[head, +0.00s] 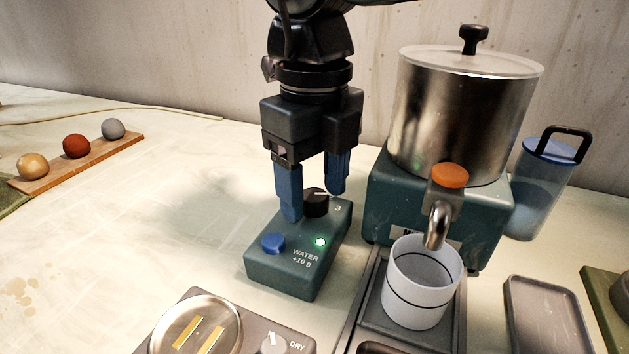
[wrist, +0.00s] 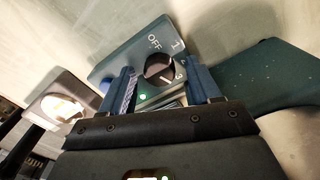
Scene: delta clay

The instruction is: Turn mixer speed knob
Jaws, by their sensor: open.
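The mixer speed knob is a round black knob (head: 316,203) with a white pointer line, on top of a teal control box (head: 281,268). In the wrist view the knob (wrist: 159,68) sits between the two blue fingers, with OFF, 1 and 3 printed around it. A 3 also shows beside it in the head view. I cannot tell exactly which mark the pointer lines up with. My gripper (head: 313,205) points down, open, with one finger on each side of the knob. In the wrist view my gripper (wrist: 163,74) shows a gap beside the knob; contact is unclear.
The box has a blue WATER button (head: 272,243) and a lit green lamp (head: 320,242). The steel mixer pot (head: 455,115) stands close on the right, with a white cup (head: 421,290) under its spout. A scale (head: 284,337) is in front.

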